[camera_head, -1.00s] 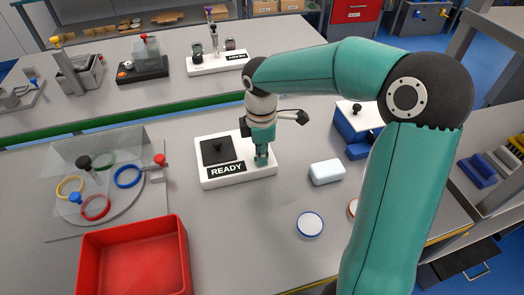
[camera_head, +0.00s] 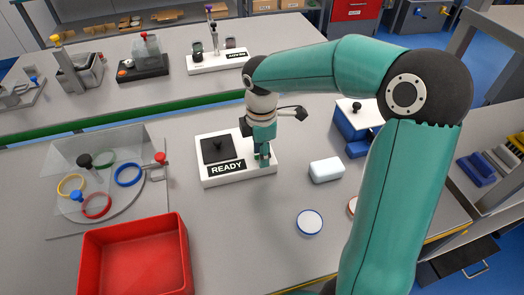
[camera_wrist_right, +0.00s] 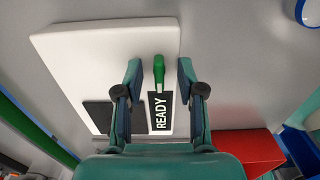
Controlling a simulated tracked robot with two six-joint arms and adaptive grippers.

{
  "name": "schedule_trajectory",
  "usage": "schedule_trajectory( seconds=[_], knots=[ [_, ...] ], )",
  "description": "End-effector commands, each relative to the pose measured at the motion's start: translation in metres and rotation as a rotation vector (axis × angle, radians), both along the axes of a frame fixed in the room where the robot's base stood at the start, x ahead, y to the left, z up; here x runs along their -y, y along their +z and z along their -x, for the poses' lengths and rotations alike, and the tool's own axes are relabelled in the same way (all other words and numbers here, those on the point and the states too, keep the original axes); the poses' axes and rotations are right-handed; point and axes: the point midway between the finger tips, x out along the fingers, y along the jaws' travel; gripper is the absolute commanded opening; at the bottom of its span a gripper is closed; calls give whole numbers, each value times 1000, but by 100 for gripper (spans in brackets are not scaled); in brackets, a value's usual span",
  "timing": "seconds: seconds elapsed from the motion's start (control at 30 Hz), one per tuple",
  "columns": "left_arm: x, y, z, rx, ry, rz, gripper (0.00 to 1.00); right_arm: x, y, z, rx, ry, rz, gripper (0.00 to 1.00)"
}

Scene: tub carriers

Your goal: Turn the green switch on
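The green switch (camera_wrist_right: 158,72) is a small green lever on a white panel (camera_wrist_right: 72,45) with a black READY label (camera_wrist_right: 160,112). In the right wrist view it stands between the two fingers of my right gripper (camera_wrist_right: 158,78), with a gap on each side. The fingers are open and do not appear to touch it. In the head view my right gripper (camera_head: 262,160) is over the right end of the white panel (camera_head: 241,178) and mostly hides the switch. My left gripper is not in view.
A black plate with a knob (camera_head: 217,149) is on the panel's left part. A white block (camera_head: 326,170) and a blue-rimmed disc (camera_head: 310,222) lie to the right. A red tray (camera_head: 135,260) and a ring stand (camera_head: 105,185) are at left. Bare table lies in front of the panel.

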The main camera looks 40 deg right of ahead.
Motion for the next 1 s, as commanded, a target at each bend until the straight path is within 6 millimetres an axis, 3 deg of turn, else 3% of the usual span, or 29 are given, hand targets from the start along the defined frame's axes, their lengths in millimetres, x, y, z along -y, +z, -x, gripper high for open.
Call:
schedule_trajectory(
  seconds=[0.37, 0.8, 1.0],
  knots=[
    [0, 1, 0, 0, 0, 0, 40, 0, 11, -1, 3, 0, 1, 38],
    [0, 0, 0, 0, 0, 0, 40, 0, 92, -1, 4, 0, 0, 38],
    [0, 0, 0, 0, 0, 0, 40, 0, 114, 0, 0, 1, 0, 38]
  ],
)
